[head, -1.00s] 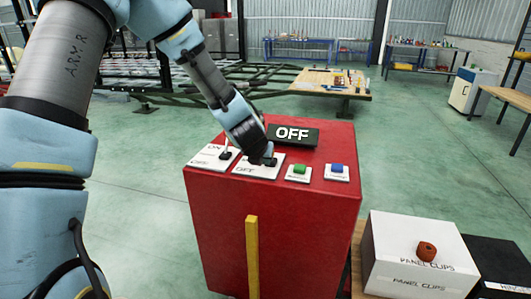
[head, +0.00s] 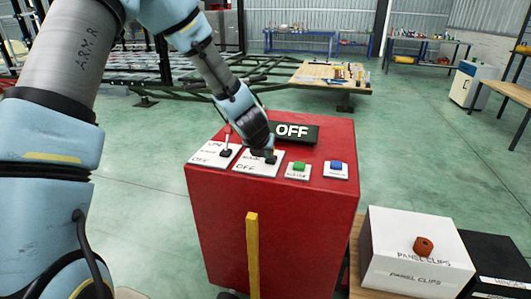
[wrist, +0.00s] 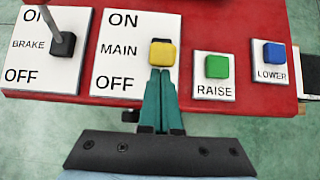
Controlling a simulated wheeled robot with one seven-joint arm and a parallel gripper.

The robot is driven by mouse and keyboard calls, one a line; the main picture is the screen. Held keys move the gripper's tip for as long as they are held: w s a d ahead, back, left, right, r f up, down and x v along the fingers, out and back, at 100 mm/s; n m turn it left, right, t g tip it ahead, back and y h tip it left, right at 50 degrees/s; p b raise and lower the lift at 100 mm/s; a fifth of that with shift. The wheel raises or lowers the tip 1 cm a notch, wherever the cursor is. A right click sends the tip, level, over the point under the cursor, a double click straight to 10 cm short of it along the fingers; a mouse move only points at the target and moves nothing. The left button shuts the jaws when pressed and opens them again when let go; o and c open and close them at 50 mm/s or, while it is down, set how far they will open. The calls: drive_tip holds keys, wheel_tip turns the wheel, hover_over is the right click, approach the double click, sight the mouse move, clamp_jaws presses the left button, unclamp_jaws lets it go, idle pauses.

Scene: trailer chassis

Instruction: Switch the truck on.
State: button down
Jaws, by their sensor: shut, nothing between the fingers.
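The red control box (head: 275,225) carries a black sign (head: 294,133) that reads OFF. In the wrist view, the MAIN switch (wrist: 163,53) has a yellow-tipped knob on a white plate marked ON at the top and OFF at the bottom. My gripper (wrist: 161,76) is shut and empty. Its fingertips are at the OFF side of the yellow knob, touching it or very close. In the head view my gripper (head: 268,153) hides most of the MAIN lever.
The BRAKE lever (wrist: 62,42) stands left of MAIN. The green RAISE button (wrist: 216,66) and blue LOWER button (wrist: 273,53) are to the right. A white panel clips box (head: 415,250) with an orange-red piece (head: 424,246) on it stands right of the control box.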

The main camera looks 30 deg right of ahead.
drive_tip(key=shift+w+d+r+g+y+p, duration=0.2)
drive_tip(key=shift+d+r+g+y+p, duration=0.15)
drive_tip(key=shift+p, duration=0.8)
drive_tip(key=w+r+p, duration=0.1)
drive_tip(key=p, duration=0.1)
drive_tip(key=shift+w+d+r+p, duration=0.1)
drive_tip(key=shift+d+r+p, duration=0.1)
drive_tip(key=shift+d+p, duration=0.2)
drive_tip(key=shift+w+d+r+p, duration=0.25)
drive_tip(key=shift+w+d, duration=0.2)
drive_tip(key=shift+w+d+r+p, duration=0.2)
drive_tip(key=shift+w+d+r, duration=0.05)
drive_tip(key=shift+w+d, duration=0.2)
drive_tip(key=shift+w+d+r, duration=0.2)
drive_tip(key=shift+w+d, duration=1)
drive_tip(key=shift+w, duration=0.2)
drive_tip(key=shift+p, duration=0.3)
